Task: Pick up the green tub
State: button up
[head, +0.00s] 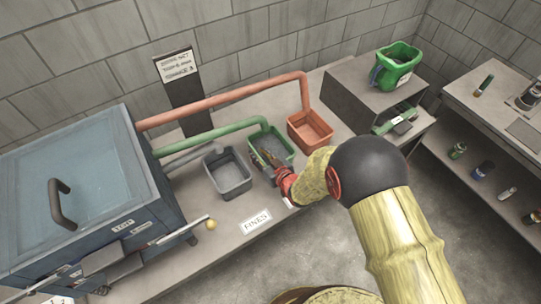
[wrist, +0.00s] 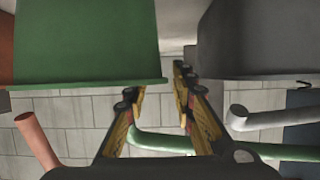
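The green tub (head: 276,147) stands on the bench under the end of the green pipe, between a grey tub and an orange tub. My gripper (head: 264,158) is at its left side in the head view, fingers near its left rim. In the wrist view the green tub (wrist: 82,42) fills the upper left. My gripper's fingers (wrist: 160,88) are spread apart there, one meeting the edge of the green tub, the other beside the gap between the green and grey tubs. I cannot tell whether the first finger is inside the tub. The gripper holds nothing.
The grey tub (head: 228,175) is close on the left; it also shows in the wrist view (wrist: 258,38). The orange tub (head: 311,131) is close on the right. A blue-grey machine (head: 75,190) stands at left. A green container (head: 397,66) sits on a grey block.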

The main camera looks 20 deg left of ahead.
jog(key=shift+x, duration=1.1)
jog(key=c, duration=0.3)
grip_shut()
jog(key=shift+f, duration=0.1)
